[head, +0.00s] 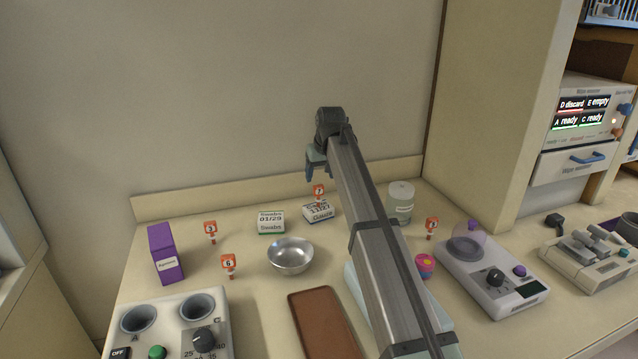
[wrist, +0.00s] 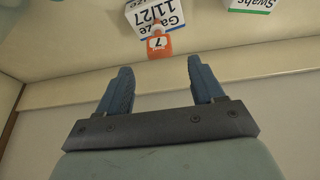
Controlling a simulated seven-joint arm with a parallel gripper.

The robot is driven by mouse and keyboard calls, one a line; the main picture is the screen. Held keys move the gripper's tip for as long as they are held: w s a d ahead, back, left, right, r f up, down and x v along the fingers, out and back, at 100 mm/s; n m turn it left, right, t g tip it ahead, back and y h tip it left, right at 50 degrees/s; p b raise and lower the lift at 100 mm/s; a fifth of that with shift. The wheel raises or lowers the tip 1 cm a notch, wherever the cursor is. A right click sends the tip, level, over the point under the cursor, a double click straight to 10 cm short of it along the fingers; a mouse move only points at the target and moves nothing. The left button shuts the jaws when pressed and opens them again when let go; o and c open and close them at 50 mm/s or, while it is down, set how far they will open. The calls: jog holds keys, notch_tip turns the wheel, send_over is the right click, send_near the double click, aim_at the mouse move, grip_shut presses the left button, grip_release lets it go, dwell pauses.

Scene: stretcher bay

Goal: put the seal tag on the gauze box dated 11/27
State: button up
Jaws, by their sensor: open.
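The white gauze box (head: 322,214), with a dark edge, lies at the back of the counter. Its label reads Gauze 11/27 in the wrist view (wrist: 152,14). An orange seal tag marked 7 (head: 319,191) stands upright at the box and appears to rest on its top; it also shows in the wrist view (wrist: 159,43), overlapping the box. My gripper (head: 316,172) is open and empty, just above the tag and apart from it. In the wrist view the spread fingers (wrist: 155,82) have nothing between them.
A swabs box (head: 270,221) sits left of the gauze box. Other orange tags stand left (head: 211,231), front left (head: 229,265) and right (head: 431,227). A metal bowl (head: 290,256), purple carton (head: 165,254), jar (head: 400,200) and brown tray (head: 325,325) stand around.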

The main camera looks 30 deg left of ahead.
jog(key=shift+v, duration=2.7)
